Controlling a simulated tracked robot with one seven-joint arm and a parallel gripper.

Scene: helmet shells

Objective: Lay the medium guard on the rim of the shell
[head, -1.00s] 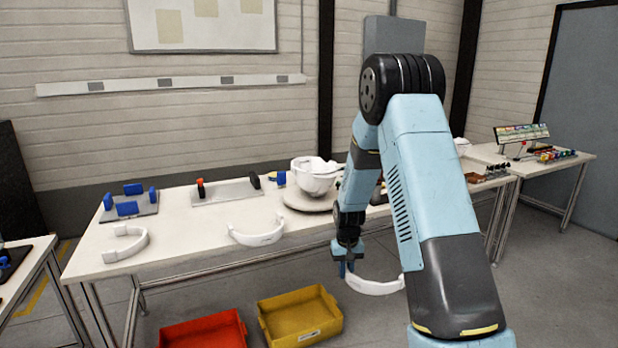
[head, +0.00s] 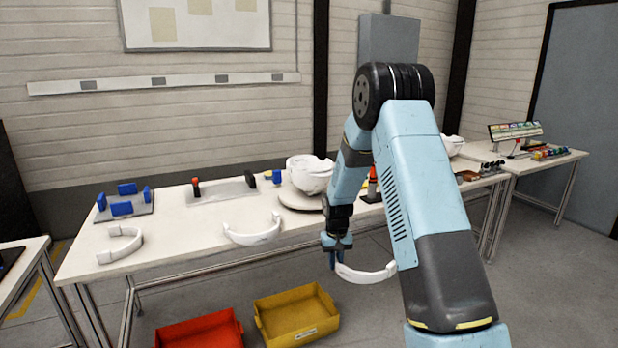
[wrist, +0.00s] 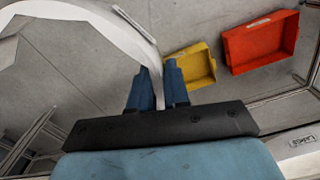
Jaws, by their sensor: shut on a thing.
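My gripper (head: 335,257) is shut on one end of a curved white guard (head: 367,274), in front of the table's front edge. In the wrist view, my gripper's blue fingers (wrist: 159,88) pinch the held guard (wrist: 105,18), which arcs away to the upper left. The white helmet shell (head: 309,178) sits on a round turntable (head: 299,200) on the table, beyond and left of my gripper. Two other white guards lie on the table, one near the middle (head: 252,231) and one at the left (head: 121,247). I cannot tell from the pictures which size the held guard is.
The table (head: 185,245) also holds a blue-block fixture (head: 125,205) and a grey plate fixture (head: 222,190). A red bin (head: 200,333) and a yellow bin (head: 297,318) stand on the floor in front. Another white shell (head: 453,145) is at the right, beyond my arm.

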